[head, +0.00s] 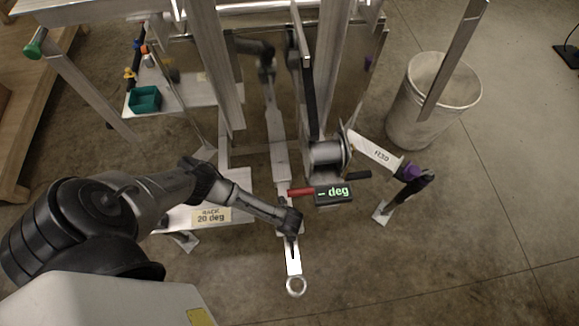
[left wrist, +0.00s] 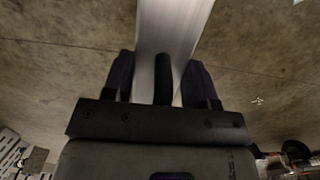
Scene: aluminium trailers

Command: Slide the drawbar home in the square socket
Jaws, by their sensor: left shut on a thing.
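The drawbar (head: 293,262) is a pale metal bar with a ring at its near end, at the bottom centre of the head view. It runs away from me toward the trailer frame; in the left wrist view the bar (left wrist: 172,28) passes up between the fingers. My left gripper (head: 291,232) is shut on it, between the ring and the frame. The fingers (left wrist: 163,82) stand on both sides of the bar. A wider pale length continues in line beyond the gripper; I cannot tell where the square socket's mouth lies. My right gripper is not in view.
A digital display reading "– deg" (head: 334,193) and a winch drum (head: 327,155) are close right of the bar. A plate labelled "RACK 20 deg" (head: 211,216) is on the left. Floor in front is clear.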

